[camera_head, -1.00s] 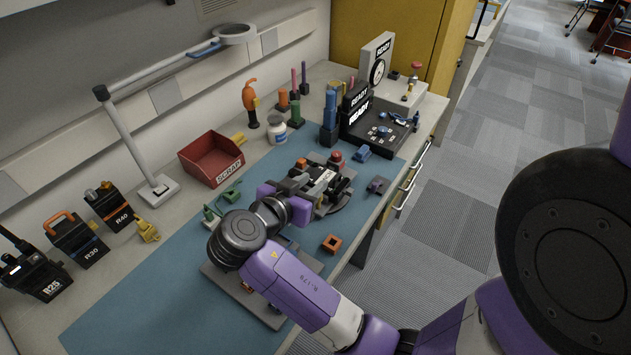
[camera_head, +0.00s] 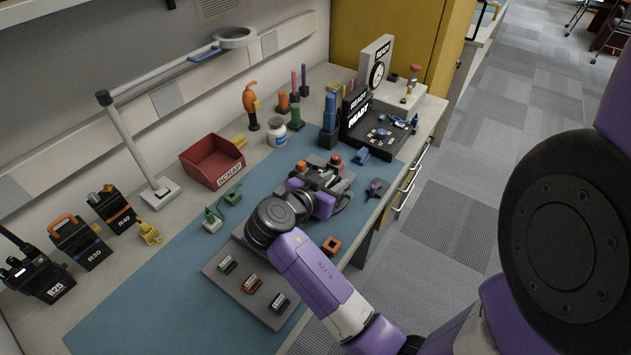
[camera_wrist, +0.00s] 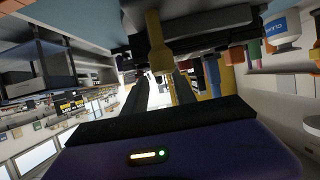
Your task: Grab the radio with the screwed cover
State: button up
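In the head view, a dark fixture (camera_head: 345,196) with orange and red knobs stands on the blue mat; a dark device lies in it, partly hidden by my wrist. I cannot tell whether this device is a radio with a screwed cover. Three dark radios, R25 (camera_head: 40,280), R30 (camera_head: 82,243) and R40 (camera_head: 112,210), stand at the left; no screws can be made out. My gripper (camera_wrist: 162,88) looks open and empty in the wrist view, facing a dark body and a yellow rod (camera_wrist: 156,40). Its fingertips are hidden in the head view.
A grey tray (camera_head: 215,277) with three small modules lies left of my wrist. A red scrap bin (camera_head: 205,168), a lamp stand (camera_head: 160,192) and upright tools stand behind. A black READY station (camera_head: 370,140) is at the far right. The mat's front left is clear.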

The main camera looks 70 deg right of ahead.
grip_shut()
dwell(1.4)
